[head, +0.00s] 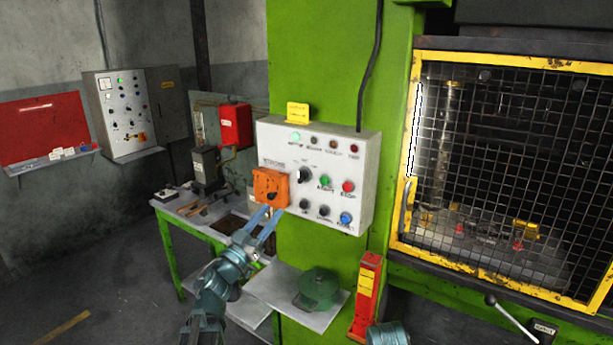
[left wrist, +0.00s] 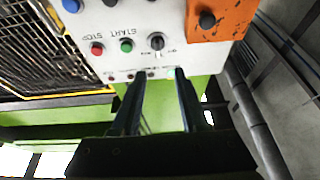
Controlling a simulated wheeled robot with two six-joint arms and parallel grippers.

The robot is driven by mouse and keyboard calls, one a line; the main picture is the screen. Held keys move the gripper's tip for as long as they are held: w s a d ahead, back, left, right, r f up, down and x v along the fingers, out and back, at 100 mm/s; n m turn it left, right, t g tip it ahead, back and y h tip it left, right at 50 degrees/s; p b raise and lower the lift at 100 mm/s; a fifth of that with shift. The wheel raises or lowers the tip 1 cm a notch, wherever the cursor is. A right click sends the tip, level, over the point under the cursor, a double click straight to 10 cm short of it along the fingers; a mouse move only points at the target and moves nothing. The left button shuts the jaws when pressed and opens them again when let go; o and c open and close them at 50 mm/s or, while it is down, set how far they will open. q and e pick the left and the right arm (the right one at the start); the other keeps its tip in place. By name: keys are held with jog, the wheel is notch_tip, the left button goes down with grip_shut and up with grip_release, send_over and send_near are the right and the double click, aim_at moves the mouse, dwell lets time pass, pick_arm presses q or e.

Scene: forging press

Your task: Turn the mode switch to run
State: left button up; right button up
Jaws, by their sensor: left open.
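The white control box (head: 318,222) is fixed to the green press column. A black rotary knob (head: 304,175) with small markings around it, which looks like the mode switch, sits left of the green button (head: 325,181) and red button (head: 348,187). The knob also shows in the left wrist view (left wrist: 156,41), upside down; I cannot read its setting. An orange block (head: 266,183) with its own black knob is at the box's left edge. My left gripper (head: 271,213) is open and empty, in front of the box's lower left in the head view. Its fingers (left wrist: 159,78) straddle nothing. My right gripper is out of view.
A yellow-framed mesh guard (head: 504,263) stands right.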

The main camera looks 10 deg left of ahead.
aim_at(298, 177)
pick_arm(q)
jog(key=p+x, duration=0.2)
jog(key=x, duration=0.5)
jog(key=p+x, duration=0.3)
jog(key=x, duration=0.3)
jog(key=shift+w+d+r, duration=0.2)
jog(key=shift+d+r, duration=0.1)
jog(key=shift+d, duration=0.05)
grip_shut()
